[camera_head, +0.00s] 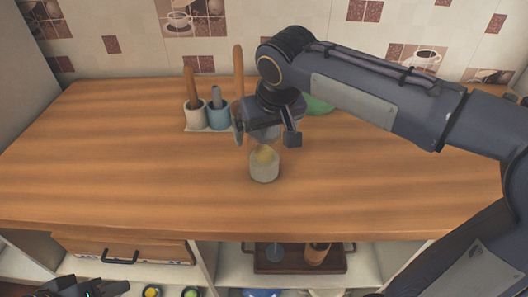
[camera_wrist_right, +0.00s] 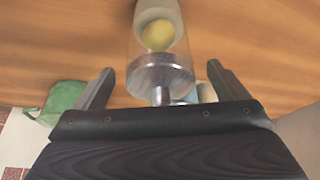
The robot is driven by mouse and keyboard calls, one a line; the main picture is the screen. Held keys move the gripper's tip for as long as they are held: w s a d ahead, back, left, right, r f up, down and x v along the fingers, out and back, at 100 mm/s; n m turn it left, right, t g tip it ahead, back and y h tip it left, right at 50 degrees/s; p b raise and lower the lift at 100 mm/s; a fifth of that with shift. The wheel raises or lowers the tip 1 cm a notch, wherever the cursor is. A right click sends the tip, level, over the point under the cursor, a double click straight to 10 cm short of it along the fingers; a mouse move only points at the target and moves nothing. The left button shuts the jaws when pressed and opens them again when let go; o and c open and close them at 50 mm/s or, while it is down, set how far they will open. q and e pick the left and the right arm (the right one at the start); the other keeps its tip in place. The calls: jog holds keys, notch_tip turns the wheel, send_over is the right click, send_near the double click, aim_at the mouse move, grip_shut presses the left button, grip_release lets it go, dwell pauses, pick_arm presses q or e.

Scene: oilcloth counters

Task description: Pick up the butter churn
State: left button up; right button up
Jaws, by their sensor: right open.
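The butter churn appears to be the clear jar (camera_head: 264,168) with a pale lower part, a yellow lump inside and a metal top. It stands upright on the wooden counter. My right gripper (camera_head: 266,138) is open directly above it, fingers pointing down on either side of its top. In the right wrist view the churn's clear body and metal lid (camera_wrist_right: 160,72) lie between the open fingers (camera_wrist_right: 160,70), with gaps on both sides. My left gripper (camera_head: 115,287) is partly in view at the bottom left, low and away from the counter; its jaws are unclear.
Behind the churn stand a cream pot (camera_head: 196,117) and a blue pot (camera_head: 219,118) with handles sticking up, and a tall wooden stick (camera_head: 239,70). A green object (camera_head: 318,105) lies behind my right arm. The counter's left side (camera_head: 100,160) is clear. Shelves below hold a tray (camera_head: 290,268).

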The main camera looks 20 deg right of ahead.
jog(key=x, duration=0.3)
jog(key=shift+f, duration=0.25)
jog(key=shift+c, duration=0.3)
jog(key=c, duration=1.4)
jog(key=shift+r, duration=0.15)
jog(key=shift+c, duration=0.5)
jog(key=shift+r, duration=0.1)
